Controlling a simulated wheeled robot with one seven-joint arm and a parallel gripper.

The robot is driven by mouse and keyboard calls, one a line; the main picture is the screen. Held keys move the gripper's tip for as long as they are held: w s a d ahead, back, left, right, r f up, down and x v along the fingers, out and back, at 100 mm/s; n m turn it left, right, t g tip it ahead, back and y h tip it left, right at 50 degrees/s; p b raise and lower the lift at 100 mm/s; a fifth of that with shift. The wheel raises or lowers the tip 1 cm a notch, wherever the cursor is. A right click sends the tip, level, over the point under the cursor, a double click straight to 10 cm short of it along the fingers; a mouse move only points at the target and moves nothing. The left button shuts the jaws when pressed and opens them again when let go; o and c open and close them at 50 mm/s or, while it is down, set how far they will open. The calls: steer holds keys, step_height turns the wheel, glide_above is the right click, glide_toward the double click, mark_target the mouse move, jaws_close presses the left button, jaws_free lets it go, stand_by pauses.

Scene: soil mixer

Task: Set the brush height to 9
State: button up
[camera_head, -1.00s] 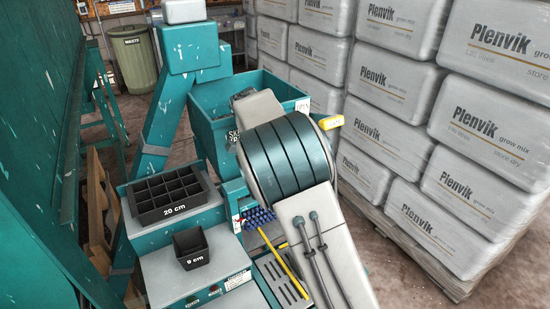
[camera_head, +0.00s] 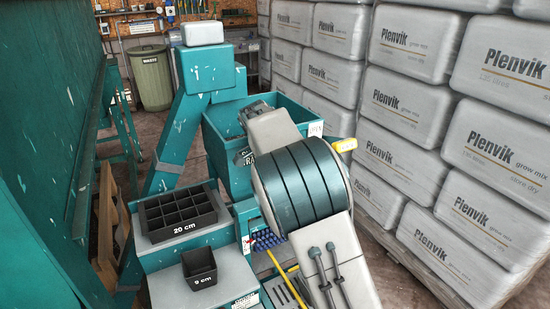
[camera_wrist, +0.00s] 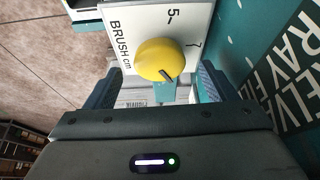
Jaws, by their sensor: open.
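In the wrist view, a round yellow knob (camera_wrist: 160,60) sits on a white plate (camera_wrist: 133,18) marked "BRUSH cm", with the numbers 5 and 7 visible. A dark pointer line on the knob points down and slightly right, past the 7. The number it points at is not visible. My gripper (camera_wrist: 160,84) is open, with one dark finger on each side of the knob; contact cannot be told. In the head view my arm covers the knob. Blue brush bristles (camera_head: 263,243) show below the arm.
The teal hopper (camera_head: 222,142) stands behind my arm. A black tray marked 20 cm (camera_head: 181,229) and a black pot marked 9 cm (camera_head: 199,280) sit on the machine's left. Stacked Plenvik bags (camera_head: 400,110) line the right. A green waste bin (camera_head: 151,80) stands at the back.

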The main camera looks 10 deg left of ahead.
steer(key=v, duration=1.1)
steer(key=s+d+n+t+y+p, duration=0.1)
steer(key=d+n+y, duration=0.6)
steer(key=n, duration=1.1)
steer(key=shift+h, duration=0.4)
steer(key=x, duration=0.4)
steer(key=p+x, duration=0.1)
steer(key=x, duration=0.4)
steer(key=d+p+x, duration=0.1)
steer(key=x, duration=0.3)
steer(key=shift+f, duration=0.35)
